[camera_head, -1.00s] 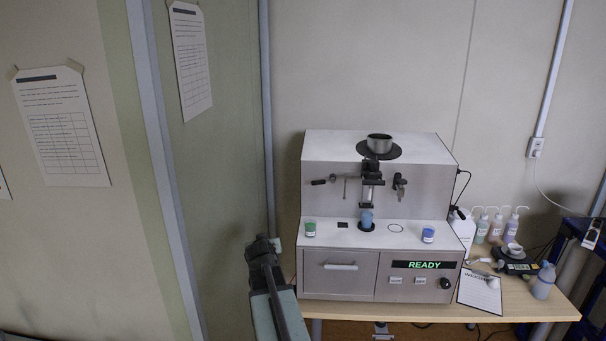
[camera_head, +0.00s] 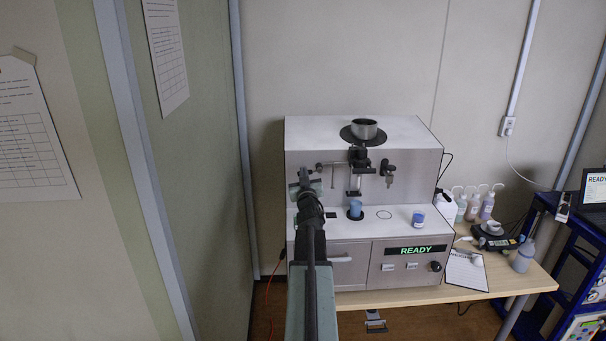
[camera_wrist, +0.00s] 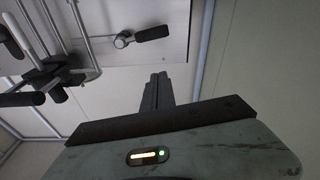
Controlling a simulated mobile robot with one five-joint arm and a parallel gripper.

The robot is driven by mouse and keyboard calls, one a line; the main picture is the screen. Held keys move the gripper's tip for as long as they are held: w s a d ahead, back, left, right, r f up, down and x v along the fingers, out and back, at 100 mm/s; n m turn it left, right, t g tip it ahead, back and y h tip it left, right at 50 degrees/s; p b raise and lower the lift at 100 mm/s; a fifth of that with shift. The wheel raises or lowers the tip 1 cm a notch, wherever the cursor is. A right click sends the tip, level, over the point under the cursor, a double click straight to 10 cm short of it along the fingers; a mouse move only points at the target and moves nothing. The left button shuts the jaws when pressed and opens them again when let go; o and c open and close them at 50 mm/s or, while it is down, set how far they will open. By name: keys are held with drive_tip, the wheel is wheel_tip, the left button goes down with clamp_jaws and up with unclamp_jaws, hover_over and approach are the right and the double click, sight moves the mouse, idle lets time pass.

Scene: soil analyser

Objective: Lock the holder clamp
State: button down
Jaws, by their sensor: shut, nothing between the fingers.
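The holder clamp (camera_head: 356,170) is a dark and metal mechanism on the front of the grey analyser (camera_head: 420,145). It also shows at the left of the wrist view (camera_wrist: 55,70). A blue cup (camera_head: 355,209) stands under it. A black-handled lever (camera_wrist: 150,34) with a round metal pivot shows in the wrist view. In the head view my arm covers part of the lever area. My gripper (camera_head: 304,174) is shut and empty, left of the clamp. In the wrist view its fingers (camera_wrist: 158,82) lie below the black handle, with a visible gap.
A metal bowl (camera_head: 364,129) sits on top of the analyser. A dark fitting (camera_head: 388,173) is right of the clamp. A blue-labelled cup (camera_head: 418,218) stands on the ledge. The display (camera_head: 416,250) reads READY. A green wall (camera_head: 200,170) is close on the left.

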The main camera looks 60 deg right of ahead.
drive_tip(key=p+x, duration=0.1)
drive_tip(key=x, duration=0.8)
drive_tip(key=f+b, duration=0.2)
drive_tip(key=s+f+b, duration=0.1)
drive_tip(key=f+b, duration=0.1)
drive_tip(key=shift+s+a, duration=0.1)
drive_tip(key=shift+a, duration=0.15)
